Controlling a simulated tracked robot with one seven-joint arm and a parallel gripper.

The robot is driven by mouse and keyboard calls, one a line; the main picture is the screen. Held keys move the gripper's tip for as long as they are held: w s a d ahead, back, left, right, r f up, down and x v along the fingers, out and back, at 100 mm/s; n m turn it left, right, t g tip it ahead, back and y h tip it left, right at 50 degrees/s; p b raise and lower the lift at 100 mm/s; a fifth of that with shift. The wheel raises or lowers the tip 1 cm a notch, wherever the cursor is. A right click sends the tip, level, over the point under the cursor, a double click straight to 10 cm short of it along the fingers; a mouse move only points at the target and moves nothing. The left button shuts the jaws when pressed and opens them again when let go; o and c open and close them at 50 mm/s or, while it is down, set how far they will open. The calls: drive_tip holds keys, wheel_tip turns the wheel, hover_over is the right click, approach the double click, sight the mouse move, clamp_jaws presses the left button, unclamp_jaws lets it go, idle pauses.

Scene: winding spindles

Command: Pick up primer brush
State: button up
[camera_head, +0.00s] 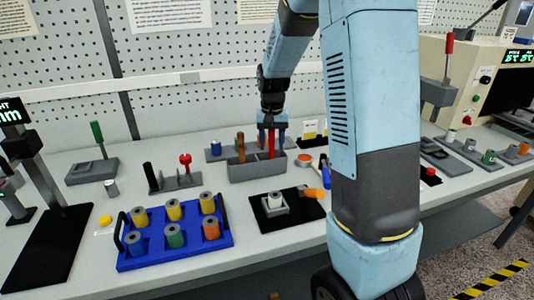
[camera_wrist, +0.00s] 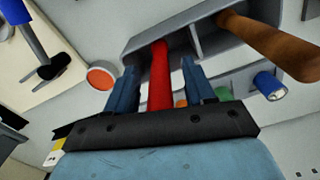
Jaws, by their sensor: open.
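A red-handled tool (camera_wrist: 159,75), possibly the primer brush, stands in the grey divided holder (camera_wrist: 183,44). Its lower end is hidden, so I cannot tell its kind. My gripper (camera_wrist: 162,82) is open, with one blue finger on each side of the red handle. I see no clear contact. In the head view my gripper (camera_head: 271,134) is above the right part of the holder (camera_head: 242,171), with the red handle (camera_head: 271,143) below it. A brown-handled tool (camera_wrist: 268,42) stands in another compartment; it also shows in the head view (camera_head: 240,146).
A blue spool (camera_head: 215,148) stands left of the holder. A red-topped round tin (camera_head: 304,159) and a blue-handled item (camera_head: 324,167) lie to its right. A blue tray (camera_head: 180,249) with several spools and a black mat (camera_head: 265,222) are in front.

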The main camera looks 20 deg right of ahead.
clamp_jaws()
idle(0.5)
drive_tip(key=shift+r, duration=0.1)
wheel_tip(320, 180, up, 10)
drive_tip(key=shift+f, duration=0.1)
idle(0.4)
